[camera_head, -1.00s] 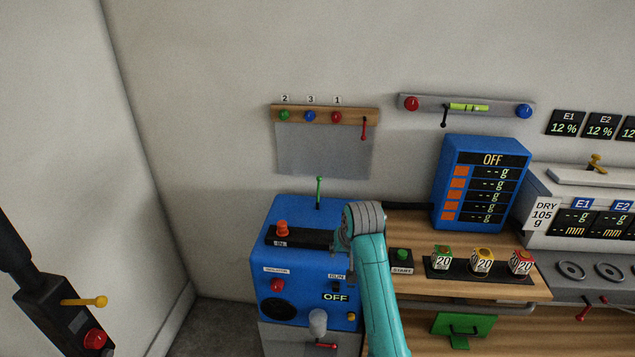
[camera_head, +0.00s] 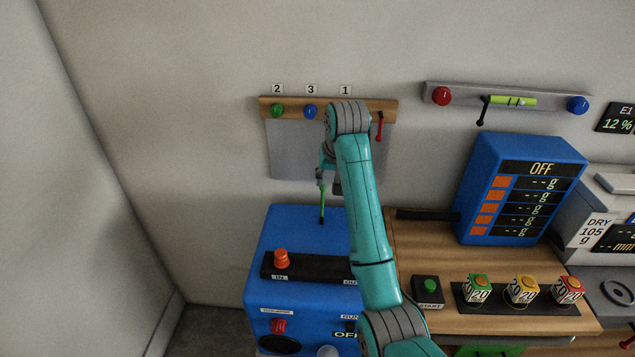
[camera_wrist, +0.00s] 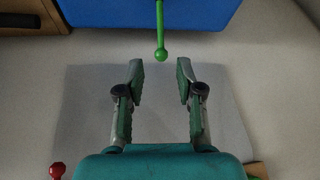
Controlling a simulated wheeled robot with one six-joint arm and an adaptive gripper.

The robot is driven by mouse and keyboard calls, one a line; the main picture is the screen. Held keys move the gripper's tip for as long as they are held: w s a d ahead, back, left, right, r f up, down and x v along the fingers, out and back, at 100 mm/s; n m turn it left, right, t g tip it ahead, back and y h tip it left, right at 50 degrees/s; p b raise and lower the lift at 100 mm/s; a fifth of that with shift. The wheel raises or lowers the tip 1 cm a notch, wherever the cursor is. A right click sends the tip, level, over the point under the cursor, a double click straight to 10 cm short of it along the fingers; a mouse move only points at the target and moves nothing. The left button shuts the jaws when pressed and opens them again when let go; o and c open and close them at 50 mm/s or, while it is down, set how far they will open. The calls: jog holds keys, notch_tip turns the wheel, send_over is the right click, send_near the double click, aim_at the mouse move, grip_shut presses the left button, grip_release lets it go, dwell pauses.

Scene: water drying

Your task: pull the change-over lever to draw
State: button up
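A thin green lever (camera_head: 322,207) with a ball end stands up from the back of the blue machine (camera_head: 300,228). No word "draw" is readable by it, so I cannot confirm that it is the change-over lever. In the wrist view the green lever (camera_wrist: 160,25) points toward my gripper, its ball just beyond and roughly midway between the fingertips. My gripper (camera_wrist: 159,67) is open and empty there. In the head view my gripper (camera_head: 327,181) is at the lever's upper end, partly hidden by my arm.
An orange knob (camera_head: 281,258) sits on the black IN/OUT strip on the machine's top. A wooden rail (camera_head: 268,103) with coloured knobs and a red lever (camera_head: 380,126) is on the wall. A blue OFF display (camera_head: 525,190) stands on the wooden bench to the right.

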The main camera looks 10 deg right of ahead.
aim_at(323, 194)
jog(key=x, duration=1.1)
jog(key=shift+w+r, duration=0.15)
jog(key=shift+w, duration=0.1)
jog(key=shift+c, duration=0.2)
grip_shut()
